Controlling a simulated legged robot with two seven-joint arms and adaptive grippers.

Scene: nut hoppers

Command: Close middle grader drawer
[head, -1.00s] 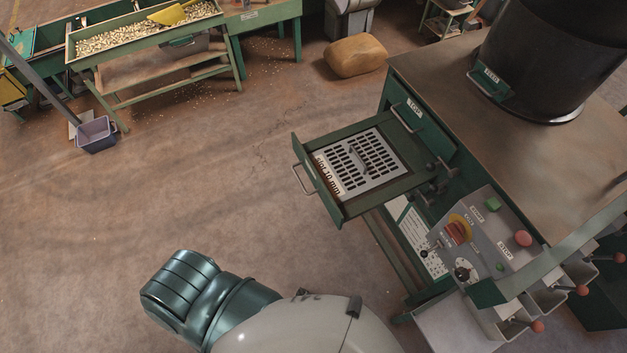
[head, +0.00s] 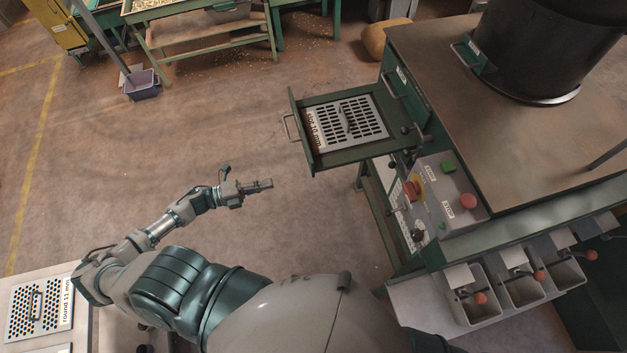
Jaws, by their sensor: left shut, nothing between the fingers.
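The grader drawer (head: 312,158) is pulled out to the left of the green grader cabinet. It is a green tray with a grey slotted screen (head: 366,118) labelled "slot 10 mm" lying in it. Its bar handle (head: 287,128) is on the left-hand front face. My left gripper (head: 268,184) is shut and empty, in the air to the lower left of the drawer and apart from it. My right gripper is not in view.
A control panel (head: 438,190) with a red button and a row of bins (head: 520,291) lie below and right of the drawer. A black drum (head: 545,45) stands on the cabinet top (head: 430,50). A round-hole screen (head: 40,310) is at lower left. Floor left of the drawer is clear.

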